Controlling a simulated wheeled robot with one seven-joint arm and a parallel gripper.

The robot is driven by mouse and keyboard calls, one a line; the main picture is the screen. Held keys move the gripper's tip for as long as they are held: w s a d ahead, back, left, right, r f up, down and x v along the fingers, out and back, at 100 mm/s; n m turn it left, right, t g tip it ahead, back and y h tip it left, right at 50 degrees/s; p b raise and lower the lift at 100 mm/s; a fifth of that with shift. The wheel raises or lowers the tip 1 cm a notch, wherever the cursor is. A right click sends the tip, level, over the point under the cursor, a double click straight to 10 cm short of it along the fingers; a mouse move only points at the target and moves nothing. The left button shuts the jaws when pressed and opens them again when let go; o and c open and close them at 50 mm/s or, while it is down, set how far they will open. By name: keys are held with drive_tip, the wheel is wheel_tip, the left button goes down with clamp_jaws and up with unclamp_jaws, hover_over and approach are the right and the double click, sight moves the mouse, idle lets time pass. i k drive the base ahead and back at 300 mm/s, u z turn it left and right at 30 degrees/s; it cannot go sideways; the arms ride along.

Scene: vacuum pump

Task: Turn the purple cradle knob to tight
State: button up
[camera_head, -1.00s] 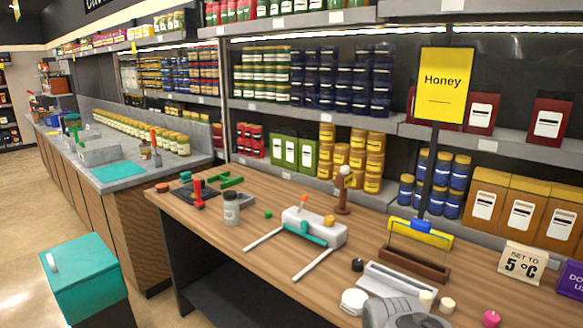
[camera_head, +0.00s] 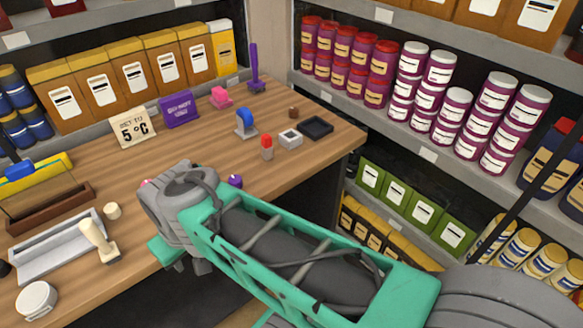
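A small rounded purple thing (camera_head: 235,181) shows just behind my arm near the table's front edge. It may be the cradle knob, but what it sits on is hidden by the arm. A taller upright purple piece (camera_head: 255,68) on a dark purple base stands at the table's back right corner. My grey and teal arm crosses the lower middle of the view. Its far end is over the table's front part. My gripper's fingers cannot be made out behind the arm.
On the wooden table (camera_head: 200,149) stand a blue-topped grey device (camera_head: 245,123), a red-capped item (camera_head: 267,147), a small white box (camera_head: 291,138) and a black tray (camera_head: 316,127). A "5 °C" sign (camera_head: 133,128) and a purple sign (camera_head: 179,108) stand at the back. Full shelves close in behind and right.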

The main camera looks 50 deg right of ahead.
sight(235, 180)
drive_tip(key=z, duration=0.7)
drive_tip(key=k, duration=0.4)
drive_tip(key=z, duration=0.15)
drive_tip(key=i, duration=0.45)
drive_tip(key=u, duration=2.5)
drive_tip(key=k, duration=0.8)
drive_tip(key=z, duration=0.9)
drive_tip(key=i, duration=0.45)
drive_tip(key=u, duration=0.05)
